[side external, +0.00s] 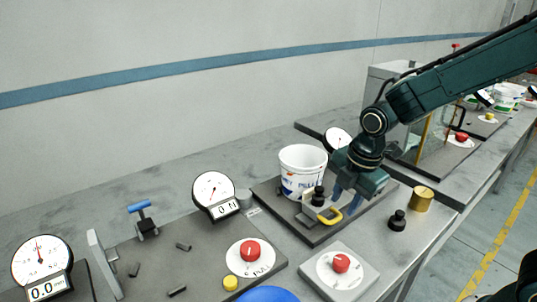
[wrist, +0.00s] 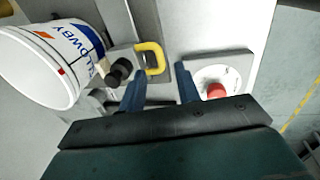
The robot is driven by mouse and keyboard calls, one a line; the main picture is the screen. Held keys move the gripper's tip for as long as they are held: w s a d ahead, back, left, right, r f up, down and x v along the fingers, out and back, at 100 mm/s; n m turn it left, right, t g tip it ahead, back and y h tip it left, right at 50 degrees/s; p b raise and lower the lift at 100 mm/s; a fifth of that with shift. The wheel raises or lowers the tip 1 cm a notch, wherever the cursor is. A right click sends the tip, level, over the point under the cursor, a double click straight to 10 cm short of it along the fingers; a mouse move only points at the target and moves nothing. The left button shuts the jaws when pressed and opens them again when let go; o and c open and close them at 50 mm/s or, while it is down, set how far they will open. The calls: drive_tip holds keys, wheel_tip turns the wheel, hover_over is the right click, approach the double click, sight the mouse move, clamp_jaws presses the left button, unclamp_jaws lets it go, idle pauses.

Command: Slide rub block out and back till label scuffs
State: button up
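A white bucket (side external: 303,172) with a printed label stands on a dark plate (side external: 262,197); in the wrist view the bucket (wrist: 45,62) shows blue lettering ending in "LOWBY". The rub block (side external: 307,211) sits against the bucket's front, with a black knob-like weight (side external: 318,196) on it and a yellow loop handle (side external: 330,217) on its near side. My gripper (wrist: 161,88) is open and empty, its two blue fingers apart. The handle (wrist: 154,58) lies just beyond the fingertips, closer to the left finger. I cannot tell whether they touch. No scuff is discernible on the label.
A red-knob dial box (side external: 341,263) stands close in front of the plate. A black weight (side external: 397,220) and a brass cylinder (side external: 421,198) stand to the right. A force gauge (side external: 215,190) is left of the plate. The bench's front edge is near.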

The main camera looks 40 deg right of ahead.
sight(337, 218)
drive_tip(key=shift+w+f, duration=0.2)
drive_tip(key=shift+f, duration=0.95)
drive_tip(key=shift+w+f, duration=0.2)
drive_tip(key=shift+f, duration=0.9)
clamp_jaws()
